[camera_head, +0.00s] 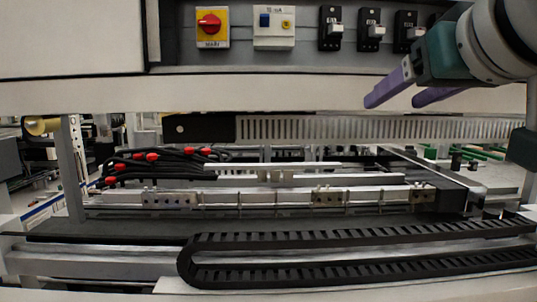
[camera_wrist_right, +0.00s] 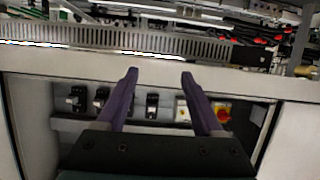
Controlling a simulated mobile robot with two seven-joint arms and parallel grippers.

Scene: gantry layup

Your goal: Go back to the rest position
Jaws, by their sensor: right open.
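My right gripper (camera_head: 393,97) comes in from the upper right in the head view, with two purple fingers on a dark green body. It hangs in front of the beige panel (camera_head: 250,95), below the row of switches. In the right wrist view its two fingers (camera_wrist_right: 160,77) stand clearly apart with nothing between them, so it is open and empty. The right wrist view shows the panel upside down behind the fingers. My left gripper is in neither view.
A red rotary switch on a yellow plate (camera_head: 211,27), a white switch box (camera_head: 274,27) and several black breakers (camera_head: 331,28) sit in the recess. Below are a slotted duct (camera_head: 340,128), black hoses with red fittings (camera_head: 150,157), metal rails and a black cable chain (camera_head: 350,238).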

